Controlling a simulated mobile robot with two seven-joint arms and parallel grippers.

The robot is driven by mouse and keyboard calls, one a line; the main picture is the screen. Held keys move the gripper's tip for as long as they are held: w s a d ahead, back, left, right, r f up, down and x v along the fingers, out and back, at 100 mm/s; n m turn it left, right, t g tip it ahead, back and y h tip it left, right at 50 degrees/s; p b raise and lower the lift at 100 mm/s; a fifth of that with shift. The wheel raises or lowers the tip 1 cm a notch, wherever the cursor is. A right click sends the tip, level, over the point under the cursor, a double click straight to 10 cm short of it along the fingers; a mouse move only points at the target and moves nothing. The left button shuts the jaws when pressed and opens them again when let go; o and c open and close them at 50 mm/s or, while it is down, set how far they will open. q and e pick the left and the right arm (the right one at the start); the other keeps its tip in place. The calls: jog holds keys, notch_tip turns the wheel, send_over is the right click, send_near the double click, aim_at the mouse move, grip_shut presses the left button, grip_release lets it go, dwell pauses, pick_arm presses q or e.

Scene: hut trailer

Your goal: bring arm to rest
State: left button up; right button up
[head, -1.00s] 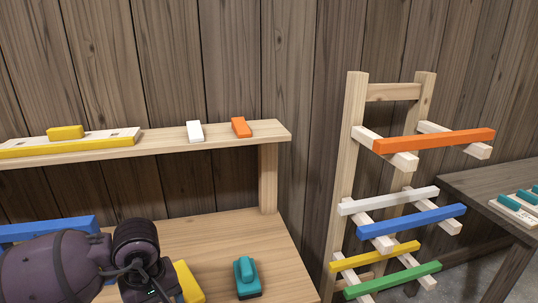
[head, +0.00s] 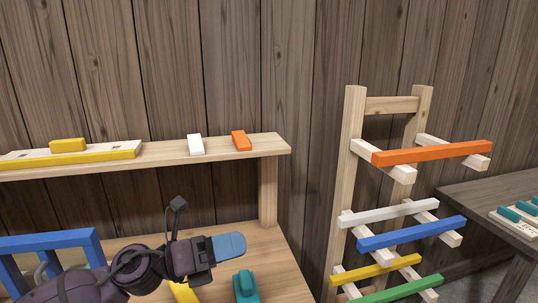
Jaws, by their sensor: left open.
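My left arm comes in from the lower left of the head view, low over the wooden workbench (head: 212,292). My left gripper (head: 230,247) points right, with blue fingertips, and is open. Nothing shows between its fingers, though they are seen side-on and overlap. It is in the air, above and just left of a teal block (head: 245,286) on the bench. My right gripper is out of view.
A shelf (head: 230,151) above the bench holds a yellow block, a white block and an orange block. A blue frame (head: 50,240) stands at the left, partly behind my arm. A wooden rack (head: 353,140) with coloured bars stands at the right, beside a dark table (head: 480,190).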

pick_arm(q)
jog(key=w+a+f+n+t+y, duration=0.25)
jog(key=n+t, duration=0.35)
jog(key=n, duration=0.4)
jog(key=w+a+f+n+t+y, duration=0.2)
jog(key=w+a+n+t+y, duration=0.15)
jog(key=n+t, duration=0.4)
jog(key=s+a+f+n+y, duration=0.2)
jog(key=a+f+n+y, duration=0.6)
jog(key=f+n, duration=0.45)
jog(key=s+a+f+n+g+y, duration=0.2)
jog(key=s+f+n, duration=0.3)
jog(key=s+f, duration=0.4)
jog(key=s+a+f+n+g+y, duration=0.3)
jog(key=s+a+f+n+g, duration=0.1)
jog(key=s+f, duration=0.5)
jog(key=shift+s+a+f+n, duration=0.4)
jog(key=shift+s+a+n, duration=0.35)
jog(key=shift+s+n, duration=0.4)
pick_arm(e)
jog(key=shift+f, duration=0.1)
pick_arm(q)
jog(key=shift+g, duration=0.25)
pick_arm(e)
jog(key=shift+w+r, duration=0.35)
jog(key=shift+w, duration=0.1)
pick_arm(q)
jog(key=shift+o, duration=0.2)
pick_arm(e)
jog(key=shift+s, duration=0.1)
